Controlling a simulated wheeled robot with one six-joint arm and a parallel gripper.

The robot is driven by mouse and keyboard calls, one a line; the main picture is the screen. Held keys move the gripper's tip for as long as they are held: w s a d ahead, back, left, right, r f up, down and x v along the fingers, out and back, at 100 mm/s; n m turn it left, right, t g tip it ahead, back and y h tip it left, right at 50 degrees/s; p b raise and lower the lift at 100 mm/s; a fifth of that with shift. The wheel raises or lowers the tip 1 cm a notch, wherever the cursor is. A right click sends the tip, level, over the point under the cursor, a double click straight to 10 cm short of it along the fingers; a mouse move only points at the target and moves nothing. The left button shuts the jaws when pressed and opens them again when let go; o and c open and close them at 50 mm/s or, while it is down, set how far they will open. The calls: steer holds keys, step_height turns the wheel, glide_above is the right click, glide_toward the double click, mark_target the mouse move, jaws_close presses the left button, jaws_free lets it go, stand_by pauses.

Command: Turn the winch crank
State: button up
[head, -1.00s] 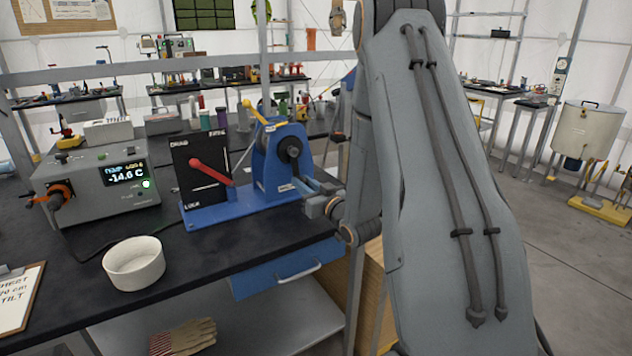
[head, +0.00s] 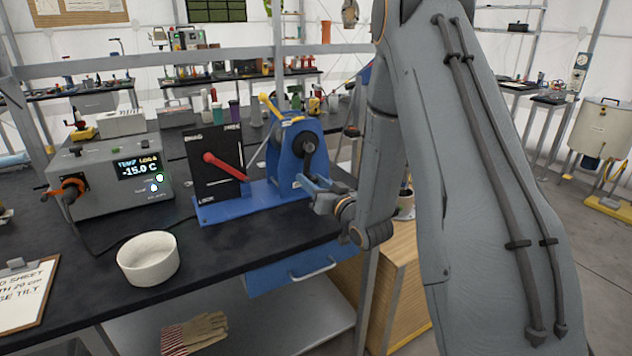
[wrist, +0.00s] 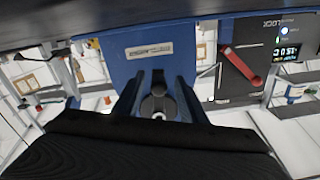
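The blue winch (head: 285,165) stands on the black bench with a dark round hub (head: 306,145) on its side facing my arm. A yellow crank-like arm (head: 269,107) sticks up at its top left. Beside it, a black panel (head: 200,150) marked DRAG, FREE and LOCK carries a red lever (head: 222,166). My gripper (head: 308,184) is low in front of the winch, below the hub. In the wrist view, which is upside down, its fingers (wrist: 158,88) are apart with the dark hub (wrist: 158,104) seen between them. I see no contact. The yellow arm is not clear in that view.
A grey control box (head: 105,185) reading -15.0 C stands left of the winch, with an orange-handled knob. A white bowl (head: 148,260) and a clipboard (head: 28,300) are near the bench's front. A blue drawer (head: 300,268) hangs below. Bare bench lies around the bowl.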

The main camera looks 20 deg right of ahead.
steer(key=shift+d, duration=0.1)
steer(key=shift+s+d, duration=0.15)
steer(key=shift+s, duration=0.2)
steer(key=b+v, duration=0.1)
steer(key=v, duration=0.6)
steer(key=shift+b, duration=0.35)
